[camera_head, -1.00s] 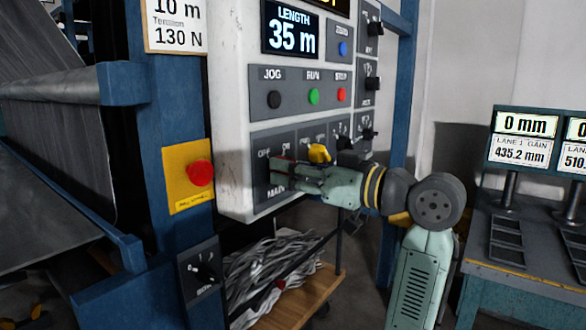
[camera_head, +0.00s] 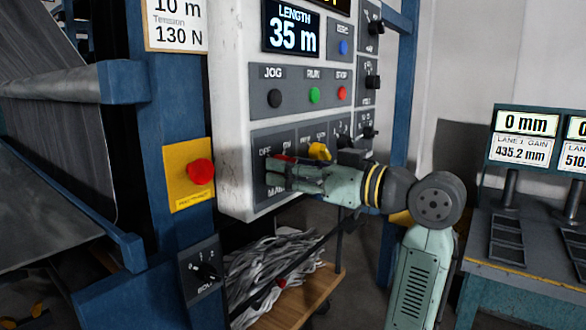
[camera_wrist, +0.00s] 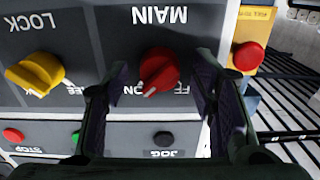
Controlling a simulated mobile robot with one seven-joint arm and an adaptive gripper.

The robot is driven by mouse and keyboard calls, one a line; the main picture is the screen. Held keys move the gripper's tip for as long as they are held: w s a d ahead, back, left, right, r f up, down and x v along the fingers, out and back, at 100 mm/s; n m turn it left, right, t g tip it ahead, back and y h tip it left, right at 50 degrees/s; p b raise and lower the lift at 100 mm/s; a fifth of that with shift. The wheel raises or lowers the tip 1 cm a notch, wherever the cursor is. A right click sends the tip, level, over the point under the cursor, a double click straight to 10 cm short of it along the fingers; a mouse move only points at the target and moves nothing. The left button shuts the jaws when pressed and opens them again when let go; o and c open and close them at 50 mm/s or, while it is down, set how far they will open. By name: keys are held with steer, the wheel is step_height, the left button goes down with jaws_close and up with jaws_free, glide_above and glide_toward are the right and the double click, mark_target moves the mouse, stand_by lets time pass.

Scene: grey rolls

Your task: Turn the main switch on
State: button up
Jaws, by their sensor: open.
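The main switch is a red knob (camera_wrist: 160,70) under the upside-down label MAIN in the wrist view. Its white mark points down-left there, away from the partly hidden OFF lettering on the right. My gripper (camera_wrist: 163,88) is open, with one finger on each side of the knob and a visible gap on both sides. In the head view my gripper (camera_head: 272,176) reaches the lower-left switch panel from the right. Only a bit of the red knob (camera_head: 285,158) shows there above the fingers, and they cover part of the MAIN label.
A yellow LOCK knob (camera_wrist: 36,74) is beside the main switch. Black JOG (camera_head: 274,98), green RUN (camera_head: 314,95) and red STOP (camera_head: 342,94) buttons are in the row above. A red emergency button (camera_head: 200,171) on a yellow plate is left of the cabinet.

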steer(key=shift+d, duration=0.1)
steer(key=v, duration=1.2)
